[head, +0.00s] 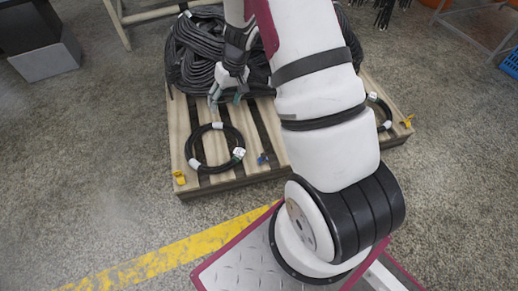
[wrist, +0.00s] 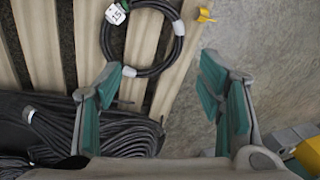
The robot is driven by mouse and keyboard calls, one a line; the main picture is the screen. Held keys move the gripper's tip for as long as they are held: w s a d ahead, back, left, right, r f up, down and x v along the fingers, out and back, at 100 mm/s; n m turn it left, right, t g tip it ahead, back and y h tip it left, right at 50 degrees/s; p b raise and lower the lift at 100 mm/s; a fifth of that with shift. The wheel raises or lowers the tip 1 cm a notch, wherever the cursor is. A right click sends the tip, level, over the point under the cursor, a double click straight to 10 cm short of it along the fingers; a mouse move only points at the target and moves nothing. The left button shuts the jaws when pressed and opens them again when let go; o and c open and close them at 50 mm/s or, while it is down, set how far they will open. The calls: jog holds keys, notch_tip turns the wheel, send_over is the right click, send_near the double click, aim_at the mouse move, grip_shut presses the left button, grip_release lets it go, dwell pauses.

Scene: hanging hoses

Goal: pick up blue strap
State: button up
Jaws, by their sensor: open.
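A small blue item (head: 262,159), which looks like the blue strap, lies near the front of the wooden pallet (head: 228,180), right of a black hose coil (head: 190,148). It is too small to make out its shape, and I cannot find it in the wrist view. My gripper (head: 226,97) is open and empty, behind the blue item and beside the large hose pile. In the wrist view, my gripper (wrist: 160,82) has its teal-padded fingers spread apart, with a hose coil (wrist: 107,42) beyond them.
A large pile of black hoses (head: 195,55) covers the back of the pallet; it also shows in the wrist view (wrist: 115,135). Another coil (head: 383,108) lies at right, partly behind my arm. Yellow pieces (head: 179,178) sit at the pallet corners.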

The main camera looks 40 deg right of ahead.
jog(key=s+d+f+h, duration=0.1)
jog(key=s+d+f, duration=0.1)
jog(key=d+f, duration=0.5)
jog(key=g+h+b, duration=0.1)
jog(key=g+h, duration=0.1)
send_over(263, 155)
jog(key=shift+m, duration=0.4)
jog(key=f, duration=2)
jog(key=shift+w+d+f, duration=0.1)
jog(key=shift+d+f, duration=0.1)
jog(key=shift+f, duration=0.15)
jog(key=shift+a+f+b, duration=0.2)
jog(key=shift+f+b, duration=1.3)
jog(key=shift+f, duration=1.45)
jog(key=c, duration=1)
